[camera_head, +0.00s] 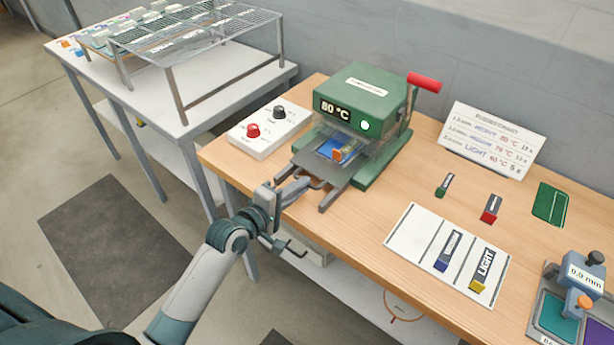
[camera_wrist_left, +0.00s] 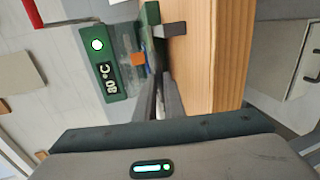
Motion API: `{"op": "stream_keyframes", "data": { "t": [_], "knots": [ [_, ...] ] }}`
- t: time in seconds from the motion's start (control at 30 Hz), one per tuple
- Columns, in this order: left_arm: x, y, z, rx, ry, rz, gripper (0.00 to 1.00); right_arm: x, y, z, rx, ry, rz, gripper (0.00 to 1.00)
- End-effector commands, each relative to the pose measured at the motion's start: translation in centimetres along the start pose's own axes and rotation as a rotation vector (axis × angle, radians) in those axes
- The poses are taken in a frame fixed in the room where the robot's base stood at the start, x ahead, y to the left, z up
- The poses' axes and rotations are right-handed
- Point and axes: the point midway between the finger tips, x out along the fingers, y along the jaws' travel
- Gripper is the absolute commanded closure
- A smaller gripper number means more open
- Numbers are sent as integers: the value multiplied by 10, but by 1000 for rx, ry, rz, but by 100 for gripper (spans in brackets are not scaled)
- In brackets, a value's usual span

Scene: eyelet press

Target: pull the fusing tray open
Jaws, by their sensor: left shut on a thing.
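The green press (camera_head: 362,95) stands on the wooden table, with "80 °C" on its display and a lit green lamp. It also shows sideways in the wrist view (camera_wrist_left: 104,66). The grey fusing tray (camera_head: 312,160) sticks out from the press's front toward the table edge. A blue piece (camera_head: 331,149) and an orange piece (camera_head: 345,153) lie at the press mouth, partly behind a clear guard. My left gripper (camera_head: 305,187) is shut on the tray's front end, where the handle is mostly hidden by the fingers. My right gripper is not in view.
A white control box (camera_head: 269,127) with red and black knobs stands left of the press. The red-handled lever (camera_head: 424,82) is at its right. A white card (camera_head: 447,255) with labelled blocks lies right of the tray. Floor space lies before the table edge.

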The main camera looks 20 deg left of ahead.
Motion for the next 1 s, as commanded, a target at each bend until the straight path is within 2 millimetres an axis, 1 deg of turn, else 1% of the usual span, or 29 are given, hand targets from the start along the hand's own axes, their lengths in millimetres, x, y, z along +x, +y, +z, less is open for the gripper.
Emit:
{"op": "stream_keyframes", "data": {
  "t": [0.03, 0.1, 0.3, 0.4, 0.53, 0.8, 0.83, 0.87, 0.9, 1.0],
  "knots": [
    [-12, -1, 0, -1, 0, -8, 100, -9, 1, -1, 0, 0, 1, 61],
    [-25, -4, 0, -1, 0, -9, 100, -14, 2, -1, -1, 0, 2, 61],
    [-60, -13, 1, -1, -1, -9, 100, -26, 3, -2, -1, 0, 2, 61],
    [-72, -17, 0, -1, 0, -8, 100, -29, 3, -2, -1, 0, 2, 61],
    [-79, -18, 0, -1, 0, -5, 100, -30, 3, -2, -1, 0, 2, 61],
    [-78, -18, 0, -1, 0, -3, 100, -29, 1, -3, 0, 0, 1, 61],
    [-78, -18, 0, -1, 0, -3, 84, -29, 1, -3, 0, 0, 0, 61],
    [-78, -18, 0, -1, 0, -3, 77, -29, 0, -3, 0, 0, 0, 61],
    [-78, -18, 0, -1, 0, -3, 72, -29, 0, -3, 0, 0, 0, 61],
    [-78, -18, 0, -1, 0, -3, 72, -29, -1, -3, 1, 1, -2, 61]
  ]
}}
